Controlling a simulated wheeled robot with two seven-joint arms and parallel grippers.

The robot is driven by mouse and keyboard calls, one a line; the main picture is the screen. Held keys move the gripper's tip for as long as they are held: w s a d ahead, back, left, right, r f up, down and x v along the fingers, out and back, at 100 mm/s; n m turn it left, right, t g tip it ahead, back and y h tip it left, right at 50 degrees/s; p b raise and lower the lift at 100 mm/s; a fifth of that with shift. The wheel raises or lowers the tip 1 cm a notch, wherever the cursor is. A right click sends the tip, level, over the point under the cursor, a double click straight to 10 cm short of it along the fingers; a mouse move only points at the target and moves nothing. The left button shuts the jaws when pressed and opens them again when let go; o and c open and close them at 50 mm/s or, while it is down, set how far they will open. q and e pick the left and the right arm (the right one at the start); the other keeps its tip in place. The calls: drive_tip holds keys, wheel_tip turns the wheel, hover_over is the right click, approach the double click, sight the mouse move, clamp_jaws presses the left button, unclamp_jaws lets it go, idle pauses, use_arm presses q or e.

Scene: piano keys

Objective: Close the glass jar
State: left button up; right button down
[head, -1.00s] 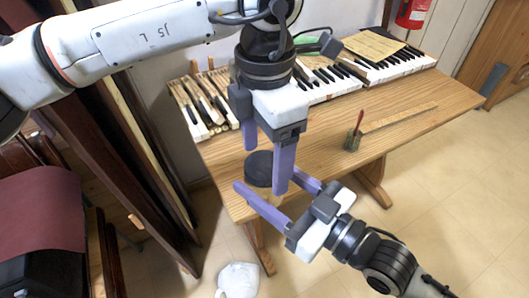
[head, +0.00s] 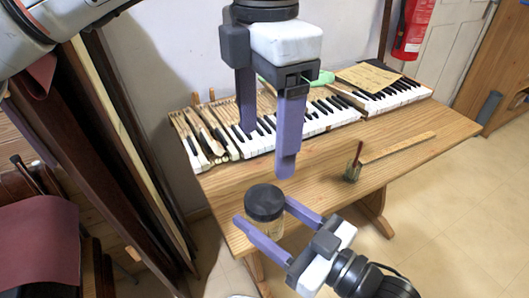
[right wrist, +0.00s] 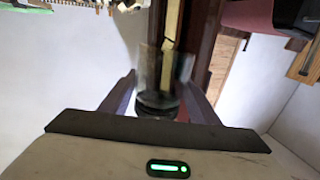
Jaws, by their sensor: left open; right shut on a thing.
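The glass jar (head: 268,229) is clear with a wide black lid (head: 265,201) on its top. It is upright over the table's front left corner. My right gripper (head: 263,213) is shut on the jar, one finger on each side below the lid. The jar also shows blurred between the fingers in the right wrist view (right wrist: 166,68). My left gripper (head: 267,152) is open and empty above the lid, fingers pointing down, with a gap between them and the lid. Whether the lid is tight cannot be told.
A wooden table (head: 320,175) holds piano keys (head: 330,116) along the back. A small pot with a brush (head: 352,170) and a wooden strip (head: 398,148) lie to the right. Dark wooden panels (head: 110,160) lean at left.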

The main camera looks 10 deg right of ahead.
drive_tip(key=shift+r, duration=0.1)
use_arm(q)
drive_tip(key=shift+r, duration=0.3)
